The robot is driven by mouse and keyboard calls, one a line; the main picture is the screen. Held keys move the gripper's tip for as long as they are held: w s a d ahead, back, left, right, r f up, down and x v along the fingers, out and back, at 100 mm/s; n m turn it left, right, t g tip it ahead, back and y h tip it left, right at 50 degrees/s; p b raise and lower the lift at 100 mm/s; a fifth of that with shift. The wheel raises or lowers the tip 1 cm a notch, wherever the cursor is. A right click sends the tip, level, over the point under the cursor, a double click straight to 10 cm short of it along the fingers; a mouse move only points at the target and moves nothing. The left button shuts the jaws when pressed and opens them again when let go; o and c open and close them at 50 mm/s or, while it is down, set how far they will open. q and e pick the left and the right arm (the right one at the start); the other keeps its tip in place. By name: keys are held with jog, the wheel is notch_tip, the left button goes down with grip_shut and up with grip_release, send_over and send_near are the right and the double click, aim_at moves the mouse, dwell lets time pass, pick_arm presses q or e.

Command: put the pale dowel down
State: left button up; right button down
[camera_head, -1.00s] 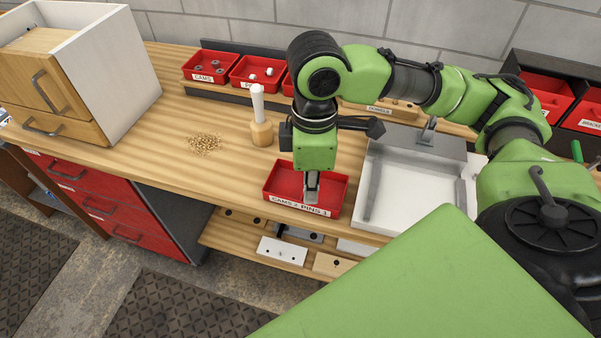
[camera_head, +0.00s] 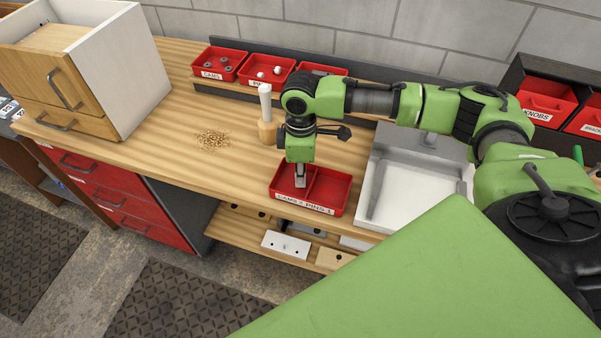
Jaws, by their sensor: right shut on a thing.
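My right gripper (camera_head: 300,184) points down at the small red kit tray (camera_head: 335,212) near the front of the bench. The tray has two compartments and a front label reading cams 2, pins 1. The fingertips are over or inside the left compartment, close to the divider; I cannot tell how far down they reach. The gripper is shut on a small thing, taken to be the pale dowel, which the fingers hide. The right compartment looks empty. My left gripper is not in view.
Behind are red bins for cams (camera_head: 221,75) and pins (camera_head: 267,83). A white tray (camera_head: 420,196) lies right, a cabinet (camera_head: 115,75) left.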

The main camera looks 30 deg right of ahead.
jog(key=shift+f, duration=0.15)
jog(key=c, duration=2.2)
grip_release()
jog(key=shift+f, duration=0.1)
notch_tip(320, 180, up, 12)
jog(key=shift+r+b, duration=0.2)
jog(key=shift+b, duration=0.9)
jog(key=shift+f, duration=0.1)
